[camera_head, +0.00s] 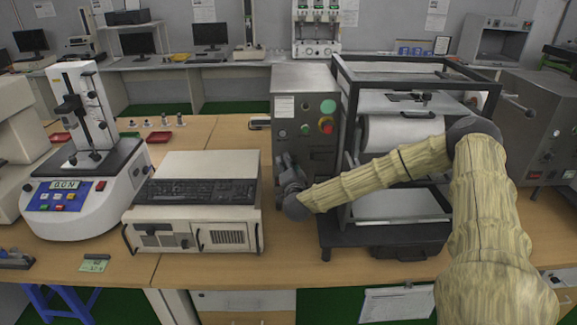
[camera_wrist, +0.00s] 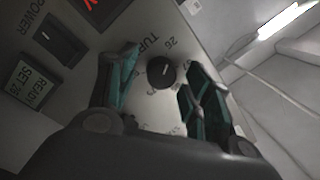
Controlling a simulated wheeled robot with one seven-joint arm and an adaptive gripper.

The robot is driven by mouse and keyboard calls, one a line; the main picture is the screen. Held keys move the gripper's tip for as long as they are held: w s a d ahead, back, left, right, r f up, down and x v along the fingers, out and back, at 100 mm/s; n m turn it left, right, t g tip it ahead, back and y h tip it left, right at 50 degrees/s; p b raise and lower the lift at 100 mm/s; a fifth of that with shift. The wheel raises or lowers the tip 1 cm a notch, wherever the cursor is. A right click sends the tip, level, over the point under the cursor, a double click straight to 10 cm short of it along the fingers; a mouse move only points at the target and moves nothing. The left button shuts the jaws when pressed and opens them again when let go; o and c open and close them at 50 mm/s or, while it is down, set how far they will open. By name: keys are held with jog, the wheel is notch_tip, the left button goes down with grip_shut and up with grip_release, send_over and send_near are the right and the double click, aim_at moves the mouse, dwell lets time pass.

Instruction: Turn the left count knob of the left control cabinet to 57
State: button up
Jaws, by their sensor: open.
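The left control cabinet (camera_head: 300,83) is a grey upright box with a green round button and a red button on its front. My gripper (camera_head: 284,160) is at the lower left of that front panel. In the wrist view, my gripper (camera_wrist: 162,66) is open, with one dark teal finger on each side of a round black knob (camera_wrist: 160,72). The knob has a short light pointer mark, with "26" and other partly hidden lettering around it. I cannot tell whether the fingers touch it. The knob is hidden in the head view.
The wrist view shows a small "READY SET" display (camera_wrist: 39,81), a dark power switch (camera_wrist: 60,40) and part of a red-digit display (camera_wrist: 104,10). A beige instrument with a black keyboard (camera_head: 197,192) stands left of my gripper. A machine with a roller (camera_head: 398,132) stands right.

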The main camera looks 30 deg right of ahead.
jog(key=c, duration=1)
jog(key=shift+c, duration=0.2)
jog(key=shift+f+m+b, duration=0.2)
jog(key=shift+m+b, duration=0.1)
jog(key=shift+b, duration=0.4)
jog(key=m+h+b, duration=0.1)
jog(key=m+b, duration=1)
jog(key=b, duration=0.8)
jog(key=shift+f, duration=0.15)
jog(key=shift+r+m+b, duration=0.2)
jog(key=shift+m+b, duration=0.3)
jog(key=shift+b, duration=0.1)
